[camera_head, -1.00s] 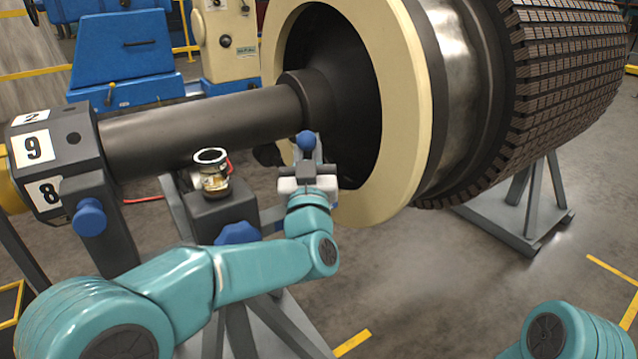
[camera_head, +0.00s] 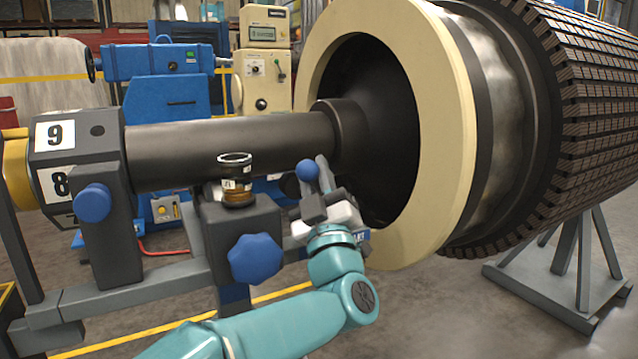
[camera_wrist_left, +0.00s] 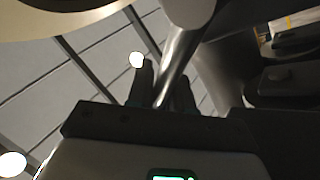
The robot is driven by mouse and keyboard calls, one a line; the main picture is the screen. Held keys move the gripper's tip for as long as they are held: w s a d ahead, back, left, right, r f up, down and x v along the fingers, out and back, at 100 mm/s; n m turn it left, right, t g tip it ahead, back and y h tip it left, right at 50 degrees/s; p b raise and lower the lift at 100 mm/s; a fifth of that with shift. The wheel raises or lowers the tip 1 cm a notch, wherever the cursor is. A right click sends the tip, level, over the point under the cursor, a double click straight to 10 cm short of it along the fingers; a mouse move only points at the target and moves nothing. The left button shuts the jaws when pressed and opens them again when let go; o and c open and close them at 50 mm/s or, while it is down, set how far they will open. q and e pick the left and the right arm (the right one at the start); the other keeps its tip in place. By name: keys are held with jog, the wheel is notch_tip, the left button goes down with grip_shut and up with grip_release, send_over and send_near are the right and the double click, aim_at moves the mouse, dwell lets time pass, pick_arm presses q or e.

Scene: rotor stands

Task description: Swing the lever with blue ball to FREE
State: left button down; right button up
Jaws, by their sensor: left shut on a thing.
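The lever's blue ball (camera_head: 307,170) shows in the head view, just above and left of my left gripper (camera_head: 316,204). My left gripper is shut on the lever, below the ball. In the wrist view a grey metal rod (camera_wrist_left: 180,55) runs between the dark fingers (camera_wrist_left: 160,92). The lever's lower end is hidden behind the gripper and wrist. A small blue-and-white label (camera_head: 361,236) is partly visible right of the wrist; its word cannot be read. My right gripper is not in view.
The cream ring (camera_head: 455,135) of the big rotor stands close to the right of the gripper. A stand block (camera_head: 215,235) with a blue knob (camera_head: 255,258) and a small glass cup (camera_head: 236,185) is to the left. The dark shaft (camera_head: 225,145) runs behind.

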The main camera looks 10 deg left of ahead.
pick_arm(q)
jog(key=shift+s+a+r+n, duration=0.1)
jog(key=shift+a+r+n, duration=0.1)
jog(key=shift+r+n, duration=0.1)
jog(key=c, duration=1.2)
grip_release()
jog(key=shift+o, duration=0.5)
jog(key=shift+s, duration=0.1)
jog(key=shift+f, duration=0.15)
jog(key=shift+s+d+f, duration=0.25)
jog(key=shift+f, duration=0.1)
jog(key=v, duration=1.5)
jog(key=shift+s, duration=0.2)
jog(key=shift+d, duration=0.1)
